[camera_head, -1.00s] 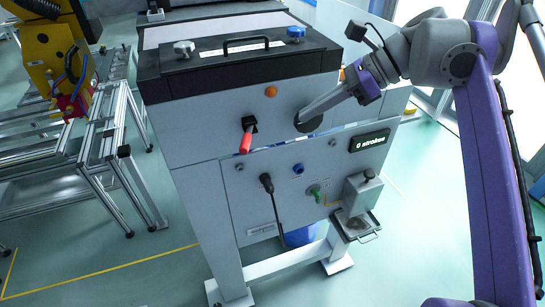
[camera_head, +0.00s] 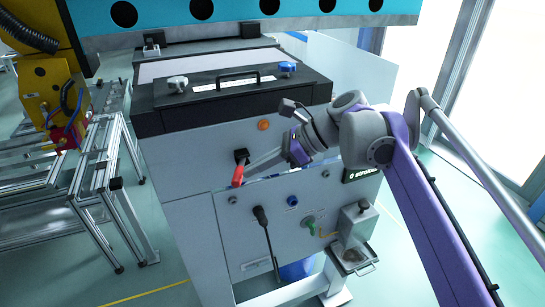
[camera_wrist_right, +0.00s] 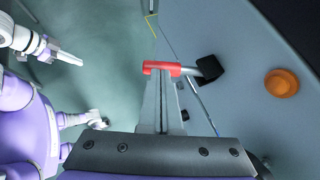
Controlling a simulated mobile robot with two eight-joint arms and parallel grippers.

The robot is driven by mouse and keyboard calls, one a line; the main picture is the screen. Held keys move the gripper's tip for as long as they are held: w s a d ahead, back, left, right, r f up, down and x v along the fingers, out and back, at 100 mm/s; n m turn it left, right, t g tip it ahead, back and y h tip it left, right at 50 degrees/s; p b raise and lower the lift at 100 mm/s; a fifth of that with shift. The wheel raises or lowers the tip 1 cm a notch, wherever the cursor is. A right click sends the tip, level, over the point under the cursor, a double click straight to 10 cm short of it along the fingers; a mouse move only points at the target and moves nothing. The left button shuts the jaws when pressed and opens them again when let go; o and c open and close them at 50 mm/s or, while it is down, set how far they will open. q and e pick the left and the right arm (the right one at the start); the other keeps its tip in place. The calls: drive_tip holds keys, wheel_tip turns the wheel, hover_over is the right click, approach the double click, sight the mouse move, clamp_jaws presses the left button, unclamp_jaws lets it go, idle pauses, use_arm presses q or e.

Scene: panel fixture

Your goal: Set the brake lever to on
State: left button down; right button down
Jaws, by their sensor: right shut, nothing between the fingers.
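A lever with a red handle (camera_head: 238,174) and a black base hangs downward on the upper front of the grey panel machine (camera_head: 180,155). I cannot read a label for it. In the right wrist view the red handle (camera_wrist_right: 160,68) lies across the tips of my right gripper (camera_wrist_right: 158,78), with the black base (camera_wrist_right: 208,69) to its right. My right gripper (camera_head: 250,176) is shut and empty, its tips at or just beside the red handle; I cannot tell if they touch. An arm of mine with a gripper (camera_wrist_right: 72,57) shows at the left of the wrist view, probably my left; its jaws are unclear.
A black-handled lever (camera_head: 261,216), a blue knob (camera_head: 292,201) and a green handle (camera_head: 310,226) sit lower on the panel. An orange button (camera_head: 264,125) is above. A display (camera_head: 360,174) is partly behind my right arm. A yellow machine (camera_head: 45,95) stands left.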

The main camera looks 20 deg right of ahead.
drive_tip(key=shift+w+a+f, duration=0.1)
drive_tip(key=shift+a+f, duration=0.2)
drive_tip(key=shift+a, duration=0.1)
drive_tip(key=shift+w+a+f, duration=0.1)
drive_tip(key=shift+a, duration=0.55)
drive_tip(key=shift+d, duration=0.1)
drive_tip(key=shift+f, duration=0.15)
drive_tip(key=shift+w+d, duration=0.1)
drive_tip(key=shift+d, duration=0.25)
